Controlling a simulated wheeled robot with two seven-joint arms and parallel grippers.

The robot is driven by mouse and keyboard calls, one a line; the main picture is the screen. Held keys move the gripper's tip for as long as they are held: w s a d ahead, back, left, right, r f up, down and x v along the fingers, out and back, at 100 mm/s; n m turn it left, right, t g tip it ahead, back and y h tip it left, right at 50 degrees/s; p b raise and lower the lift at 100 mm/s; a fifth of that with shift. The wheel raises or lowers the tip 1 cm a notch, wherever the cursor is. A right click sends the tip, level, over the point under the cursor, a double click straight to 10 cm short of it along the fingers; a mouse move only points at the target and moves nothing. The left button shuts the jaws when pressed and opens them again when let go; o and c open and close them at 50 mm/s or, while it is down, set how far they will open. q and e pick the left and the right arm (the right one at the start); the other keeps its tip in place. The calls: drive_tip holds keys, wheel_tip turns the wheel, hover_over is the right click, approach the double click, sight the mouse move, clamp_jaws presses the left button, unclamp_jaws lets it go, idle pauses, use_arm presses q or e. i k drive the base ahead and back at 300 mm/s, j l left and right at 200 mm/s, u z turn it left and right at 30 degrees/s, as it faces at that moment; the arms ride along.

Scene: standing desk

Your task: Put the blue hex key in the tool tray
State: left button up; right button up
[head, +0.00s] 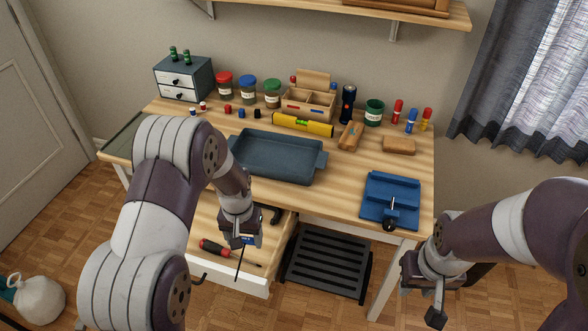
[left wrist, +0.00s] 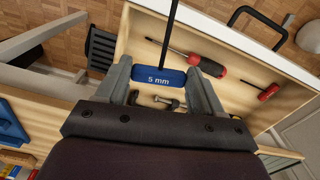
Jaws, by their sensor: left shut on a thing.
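The blue hex key (left wrist: 158,78), its handle marked "5 mm", sits between the two fingers of my left gripper (left wrist: 162,84), which is shut on the handle. Its dark shank points up in the left wrist view. In the head view my left gripper (head: 242,236) is over the open drawer, in front of the desk top; the shank hangs down below it. The tool tray (head: 276,155), a blue-grey shallow tray, lies empty on the desk top behind that gripper. My right gripper (head: 428,292) is off the desk's right front; its jaw opening is unclear.
The open drawer (head: 238,282) holds a red screwdriver (head: 212,247), another red-handled tool (left wrist: 268,92) and bolts (left wrist: 168,102). A yellow level (head: 302,124) lies behind the tray. A blue stand (head: 391,190) is at the right. Jars and a wooden organizer line the back.

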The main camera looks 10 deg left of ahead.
sight(270, 152)
drive_tip(key=j+z, duration=0.85)
drive_tip(key=k+j+z, duration=0.1)
drive_tip(key=j+z, duration=0.35)
drive_tip(key=i+j, duration=0.25)
drive_tip(key=i, duration=0.15)
